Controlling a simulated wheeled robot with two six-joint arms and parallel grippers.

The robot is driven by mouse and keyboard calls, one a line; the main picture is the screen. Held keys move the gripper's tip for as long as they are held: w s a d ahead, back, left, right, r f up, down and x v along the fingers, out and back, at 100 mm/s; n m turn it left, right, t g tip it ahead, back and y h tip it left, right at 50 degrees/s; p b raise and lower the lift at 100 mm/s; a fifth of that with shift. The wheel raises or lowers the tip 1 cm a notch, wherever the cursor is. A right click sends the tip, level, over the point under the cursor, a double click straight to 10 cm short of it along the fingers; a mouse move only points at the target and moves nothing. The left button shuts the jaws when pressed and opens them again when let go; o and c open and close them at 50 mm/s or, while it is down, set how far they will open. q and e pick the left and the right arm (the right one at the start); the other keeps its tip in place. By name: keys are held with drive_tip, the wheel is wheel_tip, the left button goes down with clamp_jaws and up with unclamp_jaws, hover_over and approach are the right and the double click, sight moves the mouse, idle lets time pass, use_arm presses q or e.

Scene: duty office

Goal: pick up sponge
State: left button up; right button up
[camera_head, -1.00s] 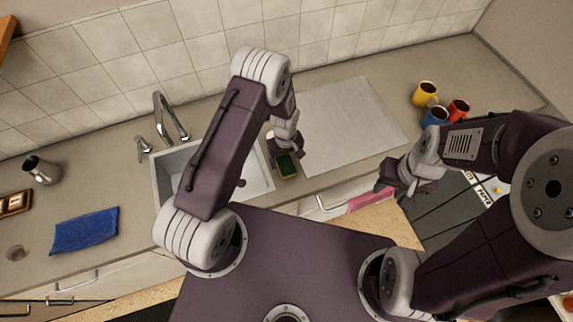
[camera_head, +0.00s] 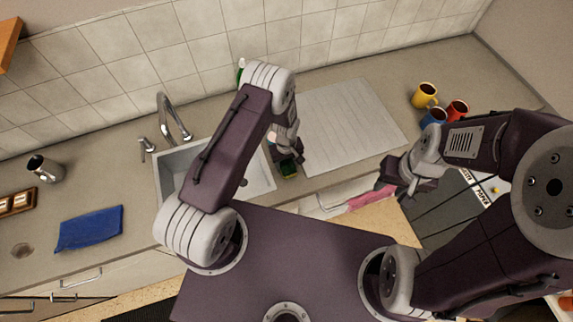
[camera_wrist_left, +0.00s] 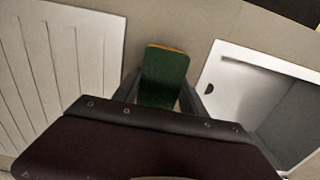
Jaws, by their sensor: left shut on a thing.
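The sponge (camera_head: 289,171) has a green face and shows at the counter between the sink and the white drainboard, partly covered by my left gripper (camera_head: 287,160). In the left wrist view the sponge (camera_wrist_left: 165,75) is green with a yellow edge, and it sits between the two fingers of my left gripper (camera_wrist_left: 163,97), which is shut on it. I cannot tell whether the sponge still touches the counter. My right gripper (camera_head: 398,180) hangs near the counter's front edge at the right; its fingers are too small to read.
The sink (camera_head: 255,180) with its faucet (camera_head: 172,117) lies just left of the sponge, and the drainboard (camera_head: 345,125) to its right. Yellow, blue and red mugs (camera_head: 424,95) stand at the right. A blue cloth (camera_head: 90,229) and a metal jug (camera_head: 45,168) are at the left.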

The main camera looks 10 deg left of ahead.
sight(287, 163)
use_arm(q)
drive_tip(key=shift+r+b, duration=0.35)
drive_tip(key=shift+r, duration=0.2)
wheel_tip(287, 163, up, 3)
drive_tip(key=shift+f+b, duration=0.1)
drive_tip(key=shift+b, duration=0.6)
drive_tip(key=s+d+r+b, duration=0.1)
drive_tip(key=s+d+r, duration=0.1)
drive_tip(key=s, duration=0.1)
drive_tip(key=s+d+r+b, duration=0.1)
drive_tip(key=s+d+r, duration=0.3)
drive_tip(key=s, duration=0.1)
drive_tip(key=shift+s+d+r+b, duration=0.15)
drive_tip(key=shift+s+b, duration=0.2)
drive_tip(key=shift+b, duration=0.05)
drive_tip(key=shift+s+d+r, duration=0.2)
drive_tip(key=shift+s+r, duration=0.2)
drive_tip(key=shift+s, duration=0.05)
